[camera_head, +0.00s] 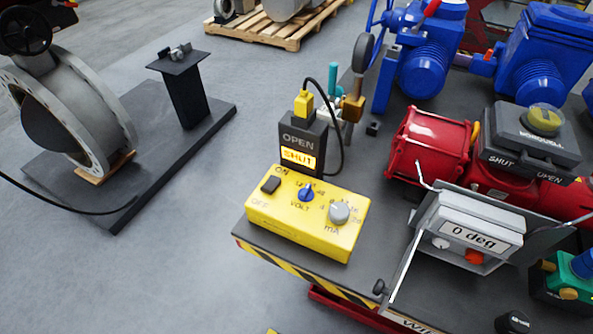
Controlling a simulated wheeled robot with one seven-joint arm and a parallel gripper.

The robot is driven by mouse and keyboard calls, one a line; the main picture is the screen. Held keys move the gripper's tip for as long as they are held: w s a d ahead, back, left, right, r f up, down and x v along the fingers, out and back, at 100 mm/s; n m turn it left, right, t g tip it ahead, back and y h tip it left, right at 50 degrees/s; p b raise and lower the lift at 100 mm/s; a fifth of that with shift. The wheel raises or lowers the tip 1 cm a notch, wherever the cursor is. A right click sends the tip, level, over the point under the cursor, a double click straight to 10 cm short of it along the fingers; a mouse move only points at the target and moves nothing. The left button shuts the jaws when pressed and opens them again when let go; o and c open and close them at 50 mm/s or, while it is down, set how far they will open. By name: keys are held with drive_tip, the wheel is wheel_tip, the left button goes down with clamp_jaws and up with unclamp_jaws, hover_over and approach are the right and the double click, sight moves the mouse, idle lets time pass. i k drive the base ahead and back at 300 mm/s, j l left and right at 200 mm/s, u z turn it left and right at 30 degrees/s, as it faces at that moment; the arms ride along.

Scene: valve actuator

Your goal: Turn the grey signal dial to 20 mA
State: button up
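The grey signal dial (339,211) sits at the right end of the top of a yellow signal box (305,240). "mA" is printed below it, with small scale numbers around it. I cannot tell which number its pointer faces. A blue selector knob (306,192), marked VOLT below, is to its left. A dark rocker switch (271,185) lies between ON and OFF at the left end. Behind the box stands a black indicator (299,143) with OPEN dark and SHUT lit yellow. My gripper is not in view.
The yellow box is near the left edge of a dark, hazard-striped bench (310,275). A grey display unit (468,232) reading "0 deg" and a red actuator (430,145) stand to the right. A black cable (340,135) loops behind the box.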

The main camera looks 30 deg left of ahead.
sight(339, 212)
drive_tip(key=i+u, duration=0.35)
drive_tip(key=i+l+u, duration=0.1)
drive_tip(key=u, duration=0.2)
drive_tip(key=i+l+u, duration=0.2)
drive_tip(key=u, duration=0.15)
drive_tip(key=i, duration=0.05)
